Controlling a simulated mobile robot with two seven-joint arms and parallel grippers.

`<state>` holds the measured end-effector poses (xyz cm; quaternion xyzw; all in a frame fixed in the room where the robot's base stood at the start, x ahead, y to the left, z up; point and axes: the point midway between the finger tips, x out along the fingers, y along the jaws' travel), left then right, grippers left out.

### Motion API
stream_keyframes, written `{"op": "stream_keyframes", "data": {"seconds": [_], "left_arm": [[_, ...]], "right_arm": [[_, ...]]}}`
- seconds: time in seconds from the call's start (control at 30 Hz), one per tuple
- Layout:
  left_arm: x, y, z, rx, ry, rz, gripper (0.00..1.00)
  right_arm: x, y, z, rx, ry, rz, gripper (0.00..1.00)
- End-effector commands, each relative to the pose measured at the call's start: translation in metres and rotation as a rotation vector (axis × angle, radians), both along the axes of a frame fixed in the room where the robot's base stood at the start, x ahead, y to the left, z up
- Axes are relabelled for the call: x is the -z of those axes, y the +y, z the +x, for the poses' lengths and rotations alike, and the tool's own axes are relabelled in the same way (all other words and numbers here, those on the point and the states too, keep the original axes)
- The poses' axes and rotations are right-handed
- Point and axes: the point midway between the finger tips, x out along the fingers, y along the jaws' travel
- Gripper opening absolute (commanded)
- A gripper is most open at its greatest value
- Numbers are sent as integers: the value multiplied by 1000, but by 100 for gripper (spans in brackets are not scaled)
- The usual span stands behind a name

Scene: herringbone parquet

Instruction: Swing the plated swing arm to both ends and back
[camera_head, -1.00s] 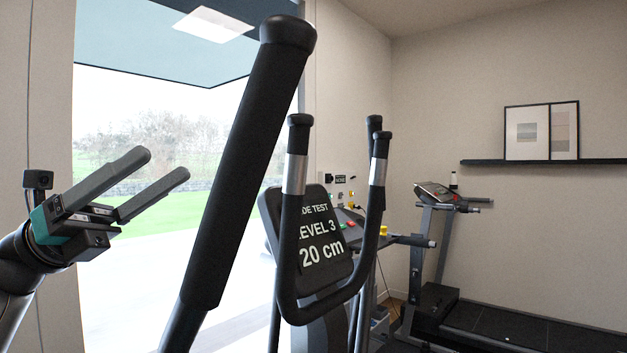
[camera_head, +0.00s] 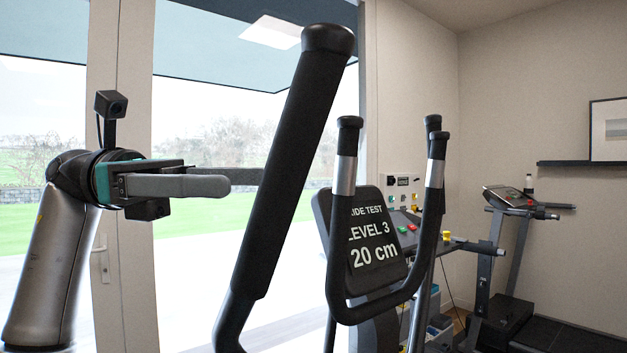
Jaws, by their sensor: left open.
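A long black swing arm (camera_head: 285,180) with a capped grip rises close in front of me, leaning right toward its top. A U-shaped handlebar (camera_head: 343,235) with silver bands stands behind it around the console (camera_head: 372,235), which reads "LEVEL 3" and "20 cm". The top of another black upright (camera_head: 432,123) shows behind the handlebar's right end. I cannot make out a plate on either arm. My left gripper (camera_head: 244,180) is open and empty, fingers pointing right at the near swing arm's left side. I cannot tell whether they touch it. My right gripper is out of view.
A glass door (camera_head: 190,250) with a pale frame is behind my left arm. A panel with coloured buttons (camera_head: 408,225) stands behind the console. A treadmill (camera_head: 500,320) is at the right, under a wall shelf (camera_head: 575,163).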

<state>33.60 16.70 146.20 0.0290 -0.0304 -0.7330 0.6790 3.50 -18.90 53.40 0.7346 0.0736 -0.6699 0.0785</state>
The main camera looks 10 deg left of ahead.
Motion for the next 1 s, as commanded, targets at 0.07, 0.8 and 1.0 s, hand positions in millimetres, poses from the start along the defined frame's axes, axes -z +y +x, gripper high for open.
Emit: {"op": "stream_keyframes", "data": {"seconds": [0.07, 0.8, 1.0], "left_arm": [[0, -19, -2, 6, -2, 1, 75], [0, -86, -7, 0, 1, -1, 75], [0, -85, -7, 0, 1, -1, 57]], "right_arm": [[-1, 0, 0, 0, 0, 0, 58], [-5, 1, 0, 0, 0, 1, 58], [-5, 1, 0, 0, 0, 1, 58]]}}
